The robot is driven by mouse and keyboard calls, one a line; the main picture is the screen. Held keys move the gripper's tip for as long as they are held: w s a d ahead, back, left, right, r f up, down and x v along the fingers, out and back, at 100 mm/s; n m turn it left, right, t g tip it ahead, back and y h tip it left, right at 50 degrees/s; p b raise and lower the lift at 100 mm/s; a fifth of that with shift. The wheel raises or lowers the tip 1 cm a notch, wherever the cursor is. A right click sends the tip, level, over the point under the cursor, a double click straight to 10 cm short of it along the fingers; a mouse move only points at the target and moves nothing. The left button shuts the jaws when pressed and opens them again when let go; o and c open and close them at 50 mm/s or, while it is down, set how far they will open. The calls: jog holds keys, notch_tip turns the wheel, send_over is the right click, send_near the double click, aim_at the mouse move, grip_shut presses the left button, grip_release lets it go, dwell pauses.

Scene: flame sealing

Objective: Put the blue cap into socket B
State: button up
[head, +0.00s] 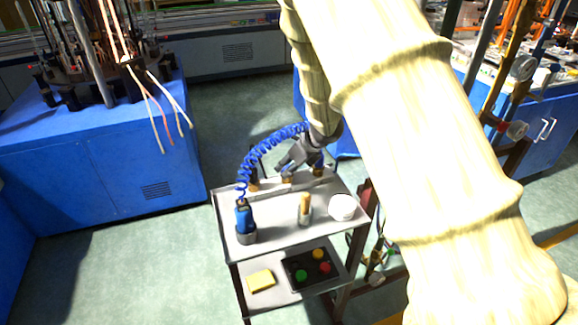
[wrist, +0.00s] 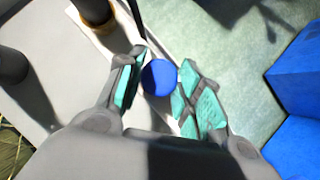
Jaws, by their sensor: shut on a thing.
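The blue cap (wrist: 159,77) shows as a round blue disc between the teal finger pads of my gripper (wrist: 160,84) in the wrist view. My gripper is shut on it. In the head view my gripper (head: 294,156) is over the back edge of the cart top, and I cannot make out the cap there. Small tan fittings, perhaps the sockets, stand along that edge, one at the left (head: 255,184) and one in the middle (head: 288,178). No letter is readable, so I cannot tell which is socket B. One dark-and-tan fitting (wrist: 96,12) shows in the wrist view.
On the cart top (head: 272,212) stand a blue tool (head: 243,218) with a coiled blue hose, a tan-topped bottle (head: 305,210) and a white bowl (head: 342,207). The lower shelf holds a yellow block (head: 261,280) and a black button panel (head: 299,266).

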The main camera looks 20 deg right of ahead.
jog(key=shift+f, duration=0.15)
jog(key=o, duration=0.8)
jog(key=shift+r+p, duration=2.4)
jog(key=shift+r, duration=2.15)
